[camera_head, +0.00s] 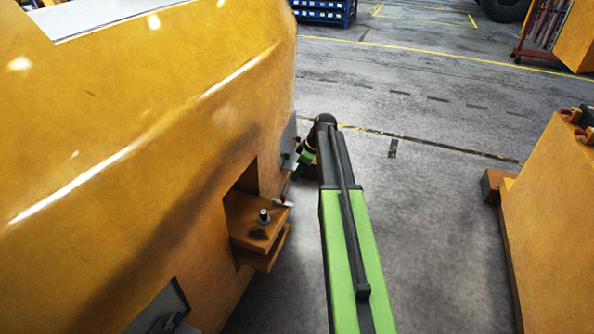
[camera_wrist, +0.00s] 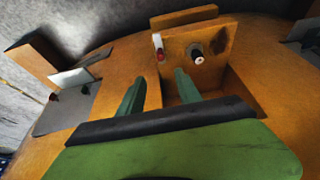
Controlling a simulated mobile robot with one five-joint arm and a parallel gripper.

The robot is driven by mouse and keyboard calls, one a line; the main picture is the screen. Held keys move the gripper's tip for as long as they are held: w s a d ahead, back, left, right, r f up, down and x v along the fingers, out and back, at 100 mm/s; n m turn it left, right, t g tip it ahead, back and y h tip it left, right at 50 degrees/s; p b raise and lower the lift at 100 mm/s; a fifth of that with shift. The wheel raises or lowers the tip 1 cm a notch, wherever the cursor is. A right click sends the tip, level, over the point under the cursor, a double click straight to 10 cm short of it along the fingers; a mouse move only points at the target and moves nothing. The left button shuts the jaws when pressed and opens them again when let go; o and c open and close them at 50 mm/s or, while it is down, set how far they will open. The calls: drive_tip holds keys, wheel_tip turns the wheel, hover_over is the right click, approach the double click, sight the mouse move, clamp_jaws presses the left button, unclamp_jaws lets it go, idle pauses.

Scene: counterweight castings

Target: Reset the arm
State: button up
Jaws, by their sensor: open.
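My gripper (camera_head: 297,163) is at the end of my green and black arm, close beside the large yellow casting (camera_head: 170,130) in the head view. In the wrist view my gripper (camera_wrist: 158,92) shows two green fingers spread apart with nothing between them. Beyond the fingertips is a yellow bracket (camera_wrist: 218,50) on the casting, with a dark pin (camera_wrist: 195,52) that has a pale tip and a small red and white part (camera_wrist: 158,46). The same bracket (camera_head: 254,222) shows in the head view with an upright pin. I cannot tell whether a finger touches the casting.
Another yellow casting (camera_head: 550,220) stands at the right, with a brown block (camera_head: 492,186) at its side. Grey floor (camera_head: 440,200) lies clear between the castings. A blue rack (camera_head: 325,10) stands far back. A grey plate (camera_wrist: 68,108) sits at the left in the wrist view.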

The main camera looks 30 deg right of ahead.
drive_tip(key=w+a+n, duration=0.1)
drive_tip(key=a+n, duration=0.1)
drive_tip(key=a, duration=1.2)
drive_tip(key=s+a+g, duration=0.2)
drive_tip(key=s+a, duration=0.4)
drive_tip(key=a, duration=0.5)
drive_tip(key=s+a+f+m+g+h, duration=0.1)
drive_tip(key=s+a+m+h, duration=0.2)
drive_tip(key=s+m, duration=0.7)
drive_tip(key=s, duration=0.4)
drive_tip(key=shift+s+a+f, duration=0.15)
drive_tip(key=shift+s+f, duration=0.25)
drive_tip(key=shift+c, duration=0.5)
